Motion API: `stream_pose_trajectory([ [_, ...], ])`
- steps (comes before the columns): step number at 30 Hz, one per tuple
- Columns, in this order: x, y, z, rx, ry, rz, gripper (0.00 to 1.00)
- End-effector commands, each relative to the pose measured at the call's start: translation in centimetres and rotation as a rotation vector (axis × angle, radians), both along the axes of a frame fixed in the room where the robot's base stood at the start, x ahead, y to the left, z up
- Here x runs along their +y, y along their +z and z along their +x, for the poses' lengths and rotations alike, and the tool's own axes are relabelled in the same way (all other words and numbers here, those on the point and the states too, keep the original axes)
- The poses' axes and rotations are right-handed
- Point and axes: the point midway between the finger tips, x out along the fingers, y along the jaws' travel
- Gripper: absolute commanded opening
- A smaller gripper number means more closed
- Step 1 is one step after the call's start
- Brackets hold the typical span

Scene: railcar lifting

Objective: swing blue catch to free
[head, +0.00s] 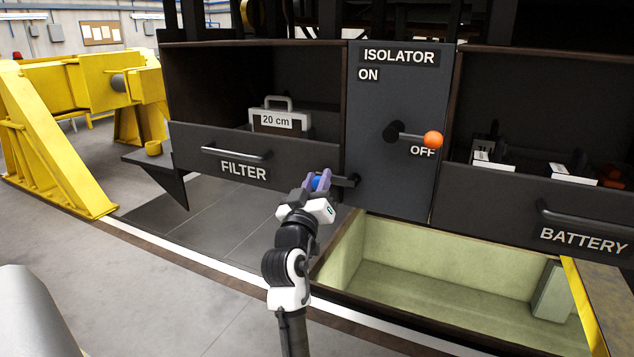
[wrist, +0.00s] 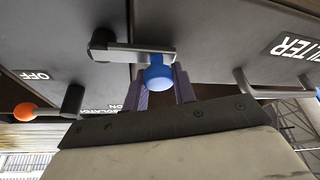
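The bar lies across the seam between the filter drawer and the isolator panel. My gripper (head: 317,181) has one purple finger on each side of the knob, and the knob fills the gap between the fingertips (wrist: 161,80). The gripper looks shut on it.
The isolator lever with its orange ball (head: 433,140) points to OFF. The FILTER drawer (head: 250,160) holds a case marked 20 cm (head: 280,118). The BATTERY drawer (head: 570,215) is at right. A pale green open bin (head: 450,275) lies below. A yellow frame (head: 60,140) stands left.

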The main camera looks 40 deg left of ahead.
Motion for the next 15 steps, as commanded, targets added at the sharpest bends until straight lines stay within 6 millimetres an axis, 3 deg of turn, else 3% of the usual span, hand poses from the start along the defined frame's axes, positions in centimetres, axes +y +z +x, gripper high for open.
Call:
stream_pose_trajectory([
  [3, 0.0, -0.01, -0.02, 0.0, 0.0, 0.0, 0.0],
  [15, 0.0, -0.05, -0.07, 0.007, 0.001, 0.04, 0.0],
])
